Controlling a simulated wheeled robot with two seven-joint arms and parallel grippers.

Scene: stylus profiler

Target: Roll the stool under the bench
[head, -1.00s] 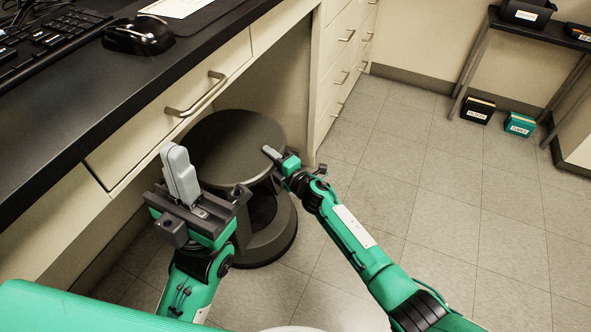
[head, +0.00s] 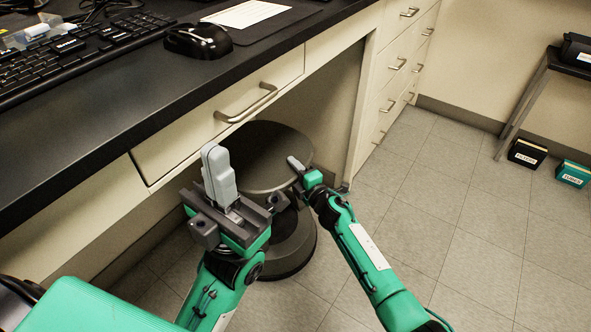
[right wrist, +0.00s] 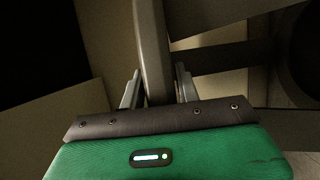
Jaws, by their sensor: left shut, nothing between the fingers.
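The stool has a round dark grey seat (head: 268,150) and a dark round base (head: 292,250). It stands upright at the bench's knee opening, the far part of its seat beneath the drawer edge. The bench (head: 130,98) has a black top and cream drawers. My right gripper (head: 297,172) is at the seat's right rim. In the right wrist view its fingers (right wrist: 158,92) lie on both sides of the seat rim (right wrist: 152,45), shut on it. My left gripper (head: 218,172) is shut and empty, pointing up in front of the stool and hiding part of it.
A drawer handle (head: 247,103) juts from the bench front above the stool. A drawer cabinet (head: 375,110) bounds the opening on the right. Open tiled floor (head: 430,220) lies right. FILTERS and TUBES boxes (head: 527,152) stand by the far rack.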

